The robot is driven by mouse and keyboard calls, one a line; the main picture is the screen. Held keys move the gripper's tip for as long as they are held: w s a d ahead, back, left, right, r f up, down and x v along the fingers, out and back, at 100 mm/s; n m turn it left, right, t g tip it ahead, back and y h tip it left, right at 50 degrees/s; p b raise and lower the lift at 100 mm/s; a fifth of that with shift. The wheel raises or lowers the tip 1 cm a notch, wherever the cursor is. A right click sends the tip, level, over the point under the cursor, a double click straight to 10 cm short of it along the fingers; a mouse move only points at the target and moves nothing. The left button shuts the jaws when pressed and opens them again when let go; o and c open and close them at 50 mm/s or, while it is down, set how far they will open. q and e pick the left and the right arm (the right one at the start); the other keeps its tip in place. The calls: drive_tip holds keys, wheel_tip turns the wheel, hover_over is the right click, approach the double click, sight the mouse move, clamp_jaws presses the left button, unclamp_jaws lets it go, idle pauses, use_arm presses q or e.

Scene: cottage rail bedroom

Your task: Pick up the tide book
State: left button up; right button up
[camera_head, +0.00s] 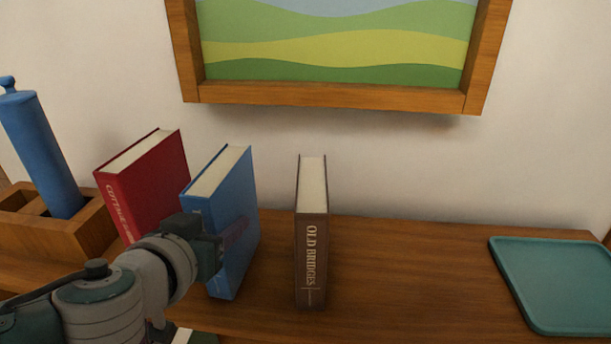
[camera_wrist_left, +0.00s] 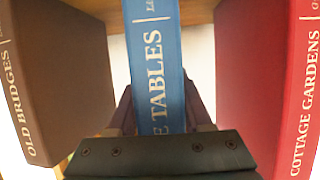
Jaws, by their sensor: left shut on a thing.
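The tide book is the blue book (camera_head: 236,205), standing between a red book and a brown book. Its spine shows in the left wrist view (camera_wrist_left: 153,50), where the end of the title reads "TABLES". My left gripper (camera_head: 233,238) is shut on the blue book from the spine side, with one finger on each side of it in the left wrist view (camera_wrist_left: 160,112). The head view does not show clearly whether the book's base touches the wooden top. My arm hides part of its spine there. My right gripper is not in view.
The red Cottage Gardens book (camera_head: 150,180) leans on the left; the brown Old Bridges book (camera_head: 312,230) stands on the right with a gap. A wooden holder (camera_head: 85,235) with a blue cylinder (camera_head: 42,150) is far left. A teal tray (camera_head: 555,285) lies right. A framed picture (camera_head: 335,95) hangs above.

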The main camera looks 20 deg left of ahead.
use_arm(q)
clamp_jaws()
drive_tip(key=shift+r, duration=0.25)
